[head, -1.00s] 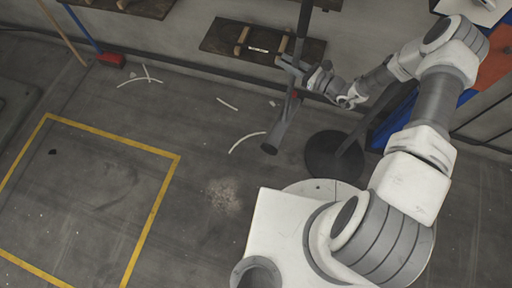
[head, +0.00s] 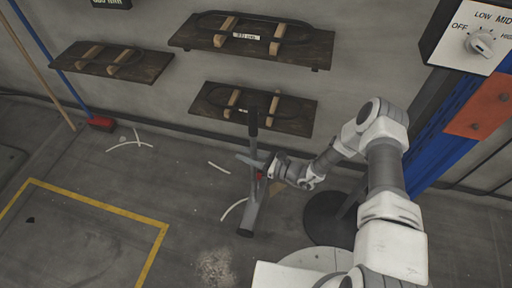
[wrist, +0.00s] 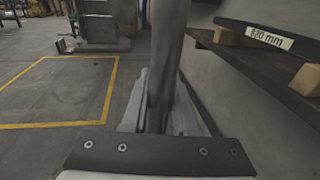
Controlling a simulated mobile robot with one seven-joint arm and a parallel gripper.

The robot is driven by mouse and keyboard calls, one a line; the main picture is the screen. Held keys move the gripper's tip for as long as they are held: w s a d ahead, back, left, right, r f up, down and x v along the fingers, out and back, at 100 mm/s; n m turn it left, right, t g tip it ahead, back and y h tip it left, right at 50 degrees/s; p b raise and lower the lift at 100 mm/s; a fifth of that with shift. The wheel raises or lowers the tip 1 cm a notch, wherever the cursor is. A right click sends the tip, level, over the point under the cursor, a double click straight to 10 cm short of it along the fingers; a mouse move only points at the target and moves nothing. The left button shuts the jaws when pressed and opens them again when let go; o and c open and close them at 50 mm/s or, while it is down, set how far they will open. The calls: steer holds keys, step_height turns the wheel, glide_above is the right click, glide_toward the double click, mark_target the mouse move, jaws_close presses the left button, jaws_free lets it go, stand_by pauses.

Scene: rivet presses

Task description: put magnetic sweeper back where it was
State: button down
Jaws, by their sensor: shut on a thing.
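The magnetic sweeper (head: 252,196) shows in the head view as a grey pole with a black grip on top. It stands nearly upright, leaning slightly, with its lower end near the floor; I cannot tell whether it touches. My gripper (head: 262,171) is shut on the pole around mid-height, and the jaws partly hide it.
Wall shelves with wooden blocks and dark loops (head: 254,108) hang just behind the sweeper. A round black base (head: 325,217) stands on the floor to the right. A red-headed broom (head: 101,124) leans at the left. A yellow-marked floor area (head: 100,206) lies left, open and clear.

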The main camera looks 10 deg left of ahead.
step_height(320, 180, down, 6)
steer(key=s+a+b, duration=0.2)
steer(key=shift+s+a+r+b, duration=0.15)
steer(key=shift+s+b, duration=0.05)
steer(key=shift+b, duration=0.2)
steer(key=c, duration=1.1)
jaws_free()
steer(key=shift+f, duration=0.3)
steer(key=shift+c, duration=0.2)
steer(key=o, duration=0.5)
steer(key=shift+c, duration=0.2)
steer(key=shift+r, duration=0.15)
steer(key=p+v, duration=0.3)
steer(key=v, duration=0.9)
steer(key=shift+p, duration=0.3)
